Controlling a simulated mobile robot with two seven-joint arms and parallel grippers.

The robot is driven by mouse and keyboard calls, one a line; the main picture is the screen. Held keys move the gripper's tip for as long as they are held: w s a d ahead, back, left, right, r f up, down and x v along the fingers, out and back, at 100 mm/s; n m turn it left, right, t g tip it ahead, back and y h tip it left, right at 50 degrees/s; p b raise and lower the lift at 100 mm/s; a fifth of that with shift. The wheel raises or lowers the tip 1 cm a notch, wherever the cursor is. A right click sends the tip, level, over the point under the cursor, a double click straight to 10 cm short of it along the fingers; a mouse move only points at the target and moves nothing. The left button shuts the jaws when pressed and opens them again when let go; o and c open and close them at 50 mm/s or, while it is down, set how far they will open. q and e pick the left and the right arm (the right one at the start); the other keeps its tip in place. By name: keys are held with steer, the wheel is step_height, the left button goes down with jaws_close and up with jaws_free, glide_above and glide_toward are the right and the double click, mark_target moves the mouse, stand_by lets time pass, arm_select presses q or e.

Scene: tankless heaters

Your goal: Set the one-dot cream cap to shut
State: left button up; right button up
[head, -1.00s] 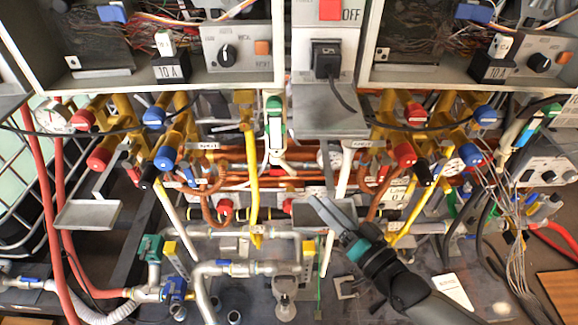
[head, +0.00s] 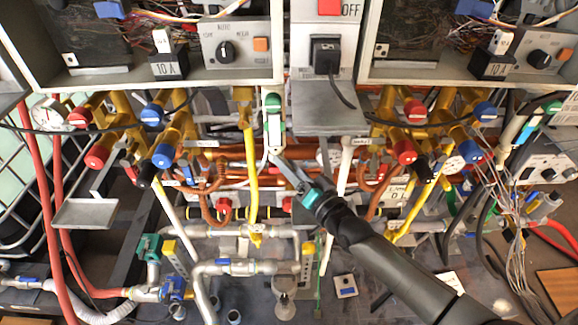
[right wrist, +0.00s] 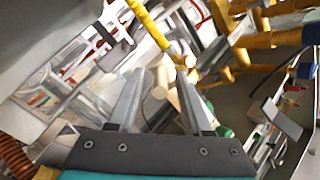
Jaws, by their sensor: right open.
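My right gripper (head: 281,163) reaches in from the lower right in the head view, its fingers pointing up and left near the green-and-white upright fitting (head: 274,120). It is open; the right wrist view shows its two fingers (right wrist: 160,76) apart with nothing clearly gripped. Between and beyond the fingers, a cream rounded part (right wrist: 159,86) shows at the foot of a yellow pipe (right wrist: 150,27). I cannot make out any dots on it, so I cannot tell whether it is the one-dot cream cap, nor its setting. My left gripper is not in view.
Yellow pipes (head: 252,180) and red and blue handles (head: 404,151) crowd around the arm. A grey shelf (head: 328,121) juts out above and right of the gripper. Grey pipework (head: 235,267) runs below; open counter lies around the small square plate (head: 345,286).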

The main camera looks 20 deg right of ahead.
jaws_close()
stand_by(0.5)
stand_by(1.0)
